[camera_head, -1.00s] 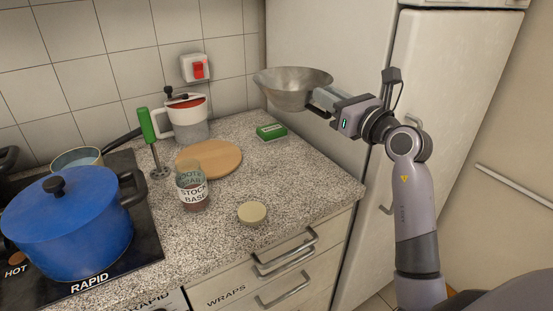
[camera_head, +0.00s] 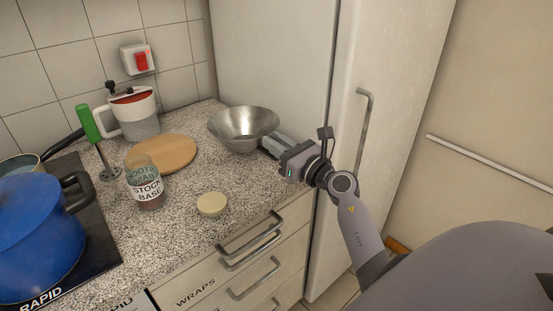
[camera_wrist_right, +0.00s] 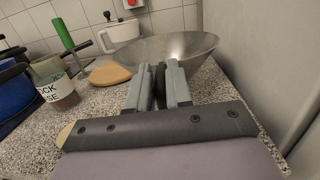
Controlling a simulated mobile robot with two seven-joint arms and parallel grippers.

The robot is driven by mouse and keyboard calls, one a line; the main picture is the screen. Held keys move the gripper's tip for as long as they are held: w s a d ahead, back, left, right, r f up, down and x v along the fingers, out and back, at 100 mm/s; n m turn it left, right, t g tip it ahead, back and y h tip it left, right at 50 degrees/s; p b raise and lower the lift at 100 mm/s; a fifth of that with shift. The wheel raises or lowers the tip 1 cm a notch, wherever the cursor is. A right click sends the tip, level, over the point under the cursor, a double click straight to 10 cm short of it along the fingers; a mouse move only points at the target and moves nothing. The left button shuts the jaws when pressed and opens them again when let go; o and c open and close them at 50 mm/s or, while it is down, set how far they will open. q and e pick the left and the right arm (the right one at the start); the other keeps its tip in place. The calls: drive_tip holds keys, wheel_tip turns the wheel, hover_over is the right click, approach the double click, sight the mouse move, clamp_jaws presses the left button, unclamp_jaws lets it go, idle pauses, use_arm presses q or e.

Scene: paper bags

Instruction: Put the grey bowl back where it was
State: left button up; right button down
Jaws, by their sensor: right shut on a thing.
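The grey bowl (camera_head: 243,127) is a wide metal bowl, upright at the back right of the counter, close to the fridge. My right gripper (camera_head: 268,146) is shut on the near right part of its rim. In the right wrist view the bowl (camera_wrist_right: 190,48) spreads out beyond the fingers (camera_wrist_right: 160,82). The bowl is low over the counter or touching it; I cannot tell whether it rests there. The green packet seen earlier is hidden, and the bowl covers that area. My left gripper is not in view.
A round wooden board (camera_head: 168,153), a labelled glass jar (camera_head: 145,188) and a pale lid (camera_head: 211,204) lie left of the bowl. A white jug (camera_head: 133,114), a green-handled tool (camera_head: 89,124) and a blue pot (camera_head: 38,235) are further left. The fridge (camera_head: 290,60) stands close behind.

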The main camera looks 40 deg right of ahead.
wheel_tip(320, 180, down, 4)
drive_tip(key=shift+r+b, duration=0.2)
drive_tip(key=shift+b, duration=0.4)
drive_tip(key=shift+r, duration=0.1)
drive_tip(key=c, duration=1)
unclamp_jaws()
drive_tip(key=shift+c, duration=0.2)
